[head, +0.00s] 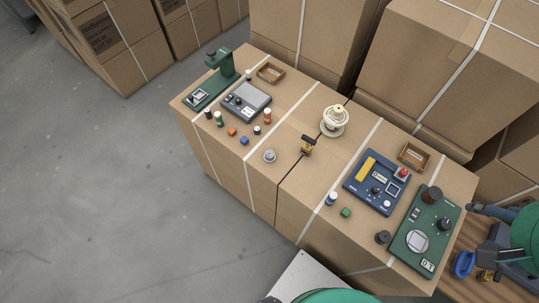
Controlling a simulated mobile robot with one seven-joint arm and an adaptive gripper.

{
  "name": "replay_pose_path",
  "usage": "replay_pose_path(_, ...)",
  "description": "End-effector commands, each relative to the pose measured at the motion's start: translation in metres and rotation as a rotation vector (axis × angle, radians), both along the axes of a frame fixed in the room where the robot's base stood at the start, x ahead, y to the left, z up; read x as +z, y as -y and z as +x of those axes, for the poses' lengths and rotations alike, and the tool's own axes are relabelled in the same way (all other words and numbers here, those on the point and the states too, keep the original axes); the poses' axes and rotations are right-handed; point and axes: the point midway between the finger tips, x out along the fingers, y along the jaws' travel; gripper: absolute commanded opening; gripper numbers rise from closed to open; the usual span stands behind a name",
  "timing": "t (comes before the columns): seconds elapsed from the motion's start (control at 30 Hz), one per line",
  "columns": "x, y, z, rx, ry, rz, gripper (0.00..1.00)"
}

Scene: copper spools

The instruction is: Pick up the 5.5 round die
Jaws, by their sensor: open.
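I cannot read a 5.5 mark on any piece in the head view. A small grey round piece (270,156) with a raised centre lies on the taped cardboard box top, near its front edge. A dark round piece (382,237) stands beside the green device at the right. Small cylinders with coloured bands stand at the left, such as a green one (219,118) and an orange one (267,115), and a blue and white one (332,199) at the right. Which of these is the round die I cannot tell.
A green stand (216,80), a grey device (246,101), a blue device (376,183) and a green device (426,233) occupy the top. A cream spool-like piece (334,121) and a black-yellow tool (308,145) stand mid-top. Tall boxes (430,60) block the back; grey floor (90,200) is clear.

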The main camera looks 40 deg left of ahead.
Motion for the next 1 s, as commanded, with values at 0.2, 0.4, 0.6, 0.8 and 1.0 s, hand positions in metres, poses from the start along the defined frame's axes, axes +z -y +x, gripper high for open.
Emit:
replay_pose_path(0.2, 0.0, 0.0, 0.0, 0.0, 0.0, 0.0, 0.53)
replay_pose_path(0.4, 0.001, -0.007, 0.009, 0.008, -0.01, 0.007, 0.53)
replay_pose_path(0.6, -0.001, -0.03, 0.036, 0.03, -0.047, 0.028, 0.53)
replay_pose_path(0.8, -0.01, -0.074, 0.076, 0.059, -0.104, 0.055, 0.53)
replay_pose_path(1.0, -0.028, -0.13, 0.113, 0.086, -0.165, 0.074, 0.53)
